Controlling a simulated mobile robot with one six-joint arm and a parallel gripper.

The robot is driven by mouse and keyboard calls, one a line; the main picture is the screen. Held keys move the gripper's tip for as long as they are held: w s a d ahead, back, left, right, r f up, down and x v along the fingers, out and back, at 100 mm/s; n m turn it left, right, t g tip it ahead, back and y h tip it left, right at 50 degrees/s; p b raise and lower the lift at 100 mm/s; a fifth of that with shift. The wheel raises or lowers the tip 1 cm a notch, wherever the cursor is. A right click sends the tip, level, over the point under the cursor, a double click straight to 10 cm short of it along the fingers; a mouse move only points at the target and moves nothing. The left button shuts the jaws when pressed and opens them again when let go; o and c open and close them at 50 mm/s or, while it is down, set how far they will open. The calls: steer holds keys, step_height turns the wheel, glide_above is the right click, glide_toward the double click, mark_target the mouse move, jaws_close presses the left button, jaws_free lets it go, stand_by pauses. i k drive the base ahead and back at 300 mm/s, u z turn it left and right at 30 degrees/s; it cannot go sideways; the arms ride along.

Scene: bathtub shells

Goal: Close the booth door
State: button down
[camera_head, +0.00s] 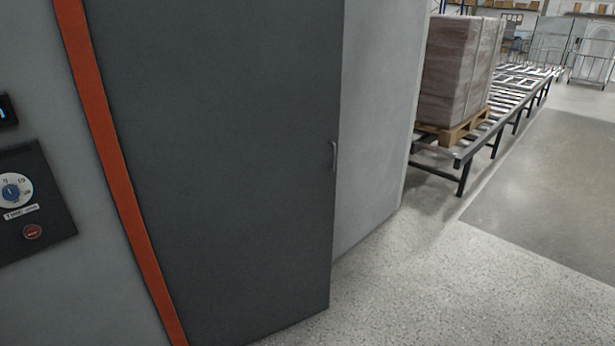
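The booth door (220,160) is a tall dark grey panel filling the middle of the head view. A small metal bar handle (333,156) is near its right edge. An orange strip (105,130) runs down its left side. The door's lower right corner sits lower in the picture than the base of the light grey wall (370,130) behind it, so that edge appears to stand out from the wall. The door hides any opening behind it, and its lower left part is cut off by the frame. My gripper is not in view.
A control panel (50,215) with a dial and red button is on the grey wall at left. At right, a roller conveyor (460,153) carries a wrapped load (455,75) on a wooden pallet (462,131). The speckled floor (440,285) right of the door is clear.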

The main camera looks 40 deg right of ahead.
mark_target(226, 114)
steer(key=u, duration=0.15)
steer(key=i, duration=0.9)
steer(key=z, duration=0.3)
